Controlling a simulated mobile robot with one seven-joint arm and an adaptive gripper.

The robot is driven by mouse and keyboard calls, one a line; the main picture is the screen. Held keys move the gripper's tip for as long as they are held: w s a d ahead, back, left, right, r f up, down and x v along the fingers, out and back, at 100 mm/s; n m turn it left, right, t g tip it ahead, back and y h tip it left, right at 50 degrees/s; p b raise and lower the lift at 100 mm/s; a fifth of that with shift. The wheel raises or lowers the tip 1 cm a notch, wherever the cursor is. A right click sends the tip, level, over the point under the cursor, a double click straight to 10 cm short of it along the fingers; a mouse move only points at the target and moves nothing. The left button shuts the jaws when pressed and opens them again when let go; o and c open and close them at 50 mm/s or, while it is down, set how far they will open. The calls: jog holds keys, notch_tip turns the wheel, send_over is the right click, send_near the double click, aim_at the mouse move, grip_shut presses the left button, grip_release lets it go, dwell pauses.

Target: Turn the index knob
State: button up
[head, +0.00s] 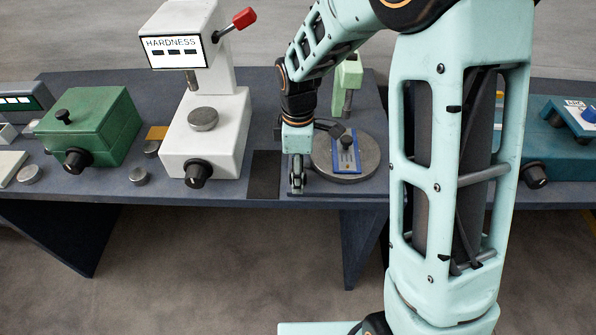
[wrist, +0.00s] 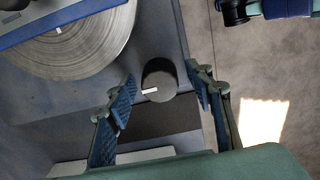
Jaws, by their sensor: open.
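A dark round knob (wrist: 158,82) with a white pointer mark sits at the table's front edge in the wrist view. I take it to be the index knob. My gripper (wrist: 160,77) is open, with one finger on each side of the knob. Contact between the fingers and the knob cannot be told. In the head view my gripper (head: 297,176) points down at the front edge of the bender station, and it hides the knob there. The bender's round metal disc (head: 371,160) lies to the right of my gripper and carries a blue plate (head: 346,156) with a white scale.
A white hardness tester (head: 209,128) with its own black knob (head: 198,173) stands left of my gripper. A green box (head: 88,124) with a black knob (head: 77,160) is farther left. A teal machine (head: 560,150) stands at the right. The floor before the table (head: 190,270) is clear.

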jog(key=c, duration=1.2)
jog(key=shift+o, duration=0.2)
jog(key=shift+m, duration=0.4)
jog(key=m+b, duration=0.1)
jog(key=m, duration=0.2)
jog(key=shift+m, duration=0.3)
jog(key=m, duration=0.4)
jog(key=shift+m+b, duration=0.3)
jog(key=m, duration=0.6)
jog(key=shift+b, duration=0.3)
jog(key=m, duration=0.6)
jog(key=shift+m, duration=0.3)
